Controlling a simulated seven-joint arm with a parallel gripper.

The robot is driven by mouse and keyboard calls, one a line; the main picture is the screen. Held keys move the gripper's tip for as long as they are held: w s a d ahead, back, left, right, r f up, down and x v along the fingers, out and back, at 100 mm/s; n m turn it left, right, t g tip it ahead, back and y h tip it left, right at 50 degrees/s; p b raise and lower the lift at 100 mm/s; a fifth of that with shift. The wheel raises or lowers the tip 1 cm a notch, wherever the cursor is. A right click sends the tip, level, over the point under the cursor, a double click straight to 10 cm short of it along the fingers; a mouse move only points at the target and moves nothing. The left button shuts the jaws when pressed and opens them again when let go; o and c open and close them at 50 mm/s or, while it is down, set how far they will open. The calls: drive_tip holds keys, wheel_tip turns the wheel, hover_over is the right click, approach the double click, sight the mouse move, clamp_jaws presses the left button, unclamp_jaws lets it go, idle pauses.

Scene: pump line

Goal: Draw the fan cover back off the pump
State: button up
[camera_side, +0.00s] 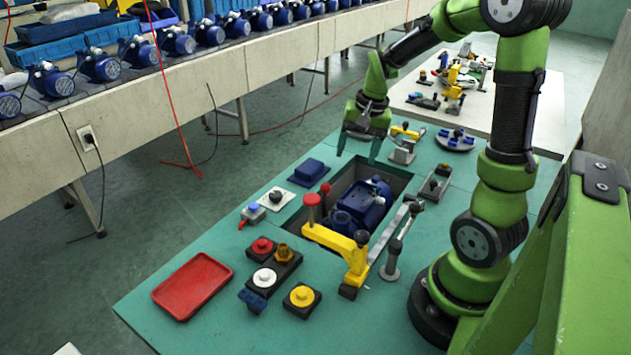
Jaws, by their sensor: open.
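A blue pump (372,205) sits in a dark rectangular recess (345,182) in the green bench. Its fan cover cannot be told apart from the rest of the blue body at this size. My gripper (358,153) points down above the far end of the recess, with its two fingers spread and nothing between them. The fingers look apart from the pump.
A yellow clamp (335,240) with a red knob stands along the recess's near side, and a grey lever (392,258) stands beside it. A red tray (192,285), coloured knobs and a blue block (309,171) lie on the green bench (235,240). A conveyor of pumps (178,41) runs behind.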

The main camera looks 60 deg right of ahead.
sight(376, 177)
drive_tip(key=d+f+m, duration=0.1)
drive_tip(key=d+f, duration=0.1)
drive_tip(key=d, duration=0.1)
drive_tip(key=s+d+f+m+g, duration=0.1)
drive_tip(key=d+f, duration=0.1)
drive_tip(key=d, duration=0.1)
drive_tip(key=d+f+m+g, duration=0.1)
drive_tip(key=d+f, duration=0.1)
drive_tip(key=d, duration=0.2)
drive_tip(key=shift+s+d+f+m, duration=0.1)
drive_tip(key=shift+s+f+m, duration=0.05)
drive_tip(key=shift+m, duration=0.25)
drive_tip(key=shift+w+d+m, duration=0.2)
drive_tip(key=shift+d+m, duration=0.1)
drive_tip(key=shift+d, duration=0.3)
drive_tip(key=shift+w+d+m, duration=0.15)
drive_tip(key=shift+d+m, duration=0.15)
drive_tip(key=shift+d, duration=0.25)
drive_tip(key=shift+a, duration=0.15)
drive_tip(key=shift+f, duration=2.4)
drive_tip(key=shift+f, duration=0.25)
drive_tip(key=shift+f, duration=0.7)
drive_tip(key=shift+c, duration=0.5)
clamp_jaws()
